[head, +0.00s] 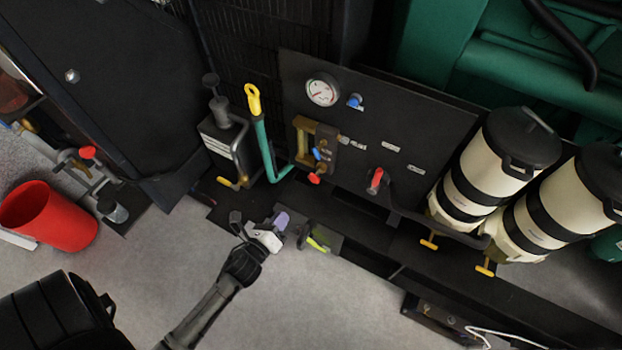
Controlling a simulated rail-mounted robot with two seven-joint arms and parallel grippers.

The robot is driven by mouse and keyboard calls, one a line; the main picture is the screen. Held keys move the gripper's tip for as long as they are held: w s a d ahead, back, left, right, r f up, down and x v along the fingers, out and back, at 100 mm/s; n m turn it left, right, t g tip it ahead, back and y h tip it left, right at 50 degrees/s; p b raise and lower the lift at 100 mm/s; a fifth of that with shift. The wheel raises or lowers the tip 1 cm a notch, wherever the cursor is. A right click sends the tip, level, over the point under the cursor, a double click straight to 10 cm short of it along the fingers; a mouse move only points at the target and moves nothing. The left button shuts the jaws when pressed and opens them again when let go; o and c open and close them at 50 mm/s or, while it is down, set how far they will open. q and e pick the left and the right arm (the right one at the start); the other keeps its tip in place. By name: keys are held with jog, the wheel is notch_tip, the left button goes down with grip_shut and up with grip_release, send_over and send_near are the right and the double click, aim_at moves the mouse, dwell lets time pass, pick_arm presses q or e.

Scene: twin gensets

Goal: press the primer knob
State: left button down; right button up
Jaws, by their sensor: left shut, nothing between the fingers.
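A black round knob (210,79) tops a grey-and-black hand pump (218,135) left of the dark panel; it looks like the primer knob, but no label is readable. My left gripper (272,231) is low in front of the machine, shut and empty, over the edge of the dark base. It is well below the pump and apart from that knob. A small purple piece shows at its tip; I cannot tell whether it is touched. My right gripper is not in view.
The panel (430,136) carries a gauge (322,90), a blue knob (355,100) and a red-handled valve (376,178). Cream canisters (508,150) stand right, a red bucket (48,216) left.

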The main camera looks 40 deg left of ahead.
pick_arm(q)
jog(key=n, duration=0.9)
jog(key=shift+w+r, duration=0.15)
jog(key=b, duration=0.3)
send_near(312, 179)
jog(key=w, duration=0.4)
jog(key=w+a+f, duration=0.1)
jog(key=w, duration=0.2)
jog(key=shift+w, duration=0.25)
